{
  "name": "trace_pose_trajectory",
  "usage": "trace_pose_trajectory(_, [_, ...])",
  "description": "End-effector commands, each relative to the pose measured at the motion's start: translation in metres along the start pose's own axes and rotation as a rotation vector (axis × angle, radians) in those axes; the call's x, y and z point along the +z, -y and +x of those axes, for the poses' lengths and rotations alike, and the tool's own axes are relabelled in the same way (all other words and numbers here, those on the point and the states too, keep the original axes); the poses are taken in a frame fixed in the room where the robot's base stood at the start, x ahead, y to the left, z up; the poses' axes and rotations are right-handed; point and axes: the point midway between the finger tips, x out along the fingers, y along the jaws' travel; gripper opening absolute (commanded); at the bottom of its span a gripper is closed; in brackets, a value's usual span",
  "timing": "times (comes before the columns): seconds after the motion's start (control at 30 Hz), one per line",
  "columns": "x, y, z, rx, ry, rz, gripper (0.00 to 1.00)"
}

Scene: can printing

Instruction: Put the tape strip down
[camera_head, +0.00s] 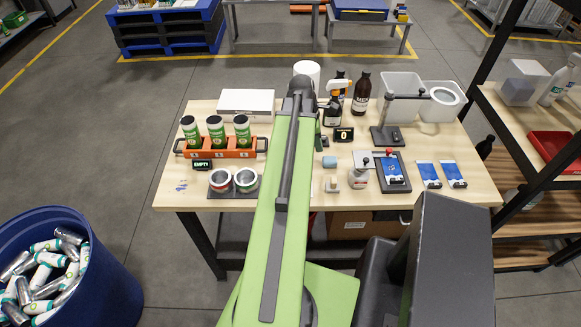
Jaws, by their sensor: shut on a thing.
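My green arm reaches from the bottom of the head view up over the middle of the table (187,141), and its dark far joint is near the back edge. My gripper is hidden behind the arm, so its jaws and anything in them do not show. I cannot make out a tape strip. Two open cans (245,180) stand in a dark holder left of the arm. Small blue marks (182,187) lie on the wood at the left.
An orange rack (232,153) holds three green-labelled bottles below a white box (246,103). A black pad with a blue-white card (392,170), a dark stand (386,136) and dark bottles (361,94) are at the right. A blue bin of cans (110,280) is at lower left.

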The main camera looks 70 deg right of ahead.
Motion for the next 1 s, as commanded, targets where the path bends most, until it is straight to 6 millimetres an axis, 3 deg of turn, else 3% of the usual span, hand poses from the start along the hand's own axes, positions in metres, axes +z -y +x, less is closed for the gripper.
trace_pose_trajectory(0.03, [-0.019,0.0,0.013,0.002,0.0,-0.006,0.0])
trace_pose_trajectory(0.1, [-0.041,0.0,0.019,0.001,0.0,-0.007,0.0])
trace_pose_trajectory(0.33, [-0.097,-0.001,0.032,0.001,0.0,-0.004,0.0])
trace_pose_trajectory(0.6, [-0.109,-0.001,0.032,0.0,0.0,-0.002,0.0])
trace_pose_trajectory(0.83, [-0.119,0.0,0.07,0.0,0.0,-0.002,0.0])
trace_pose_trajectory(1.0, [-0.119,0.0,0.069,0.0,0.0,-0.002,0.0])
